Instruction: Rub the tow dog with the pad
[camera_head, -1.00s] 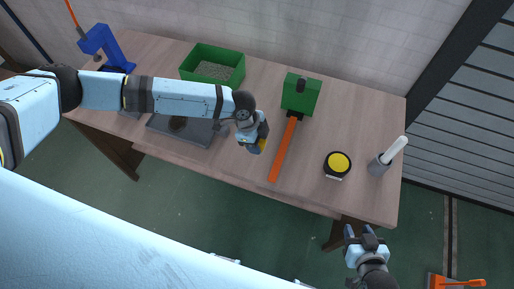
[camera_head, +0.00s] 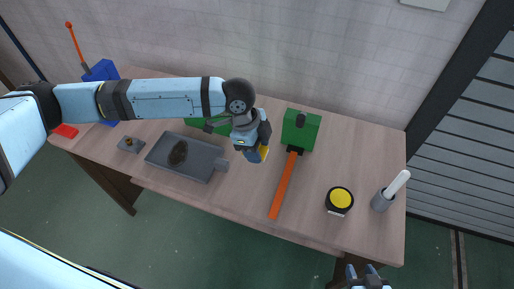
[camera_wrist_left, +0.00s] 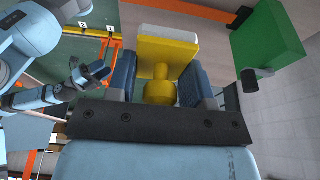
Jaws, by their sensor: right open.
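The pad is yellow and pale with a yellow knob (camera_wrist_left: 160,92). My left gripper (camera_head: 258,150) is shut on this knob, and the pad (camera_wrist_left: 167,48) shows beyond the fingers in the left wrist view. In the head view the gripper hangs over the table between the tray's handle and an orange-handled tool. A dark brown lump (camera_head: 178,153), apparently the tow dog, lies in a grey tray (camera_head: 205,172) to the left of the gripper, apart from the pad. My right gripper (camera_head: 362,271) is open and empty at the bottom edge, below the table's front.
On the wooden table (camera_head: 235,203) stand a green block (camera_head: 301,130) with an orange handle (camera_head: 284,186), a black tin (camera_head: 339,205) with a yellow top, and a grey cup (camera_head: 382,201) with a white stick. A green bin (camera_head: 197,122) is partly hidden behind my left arm.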

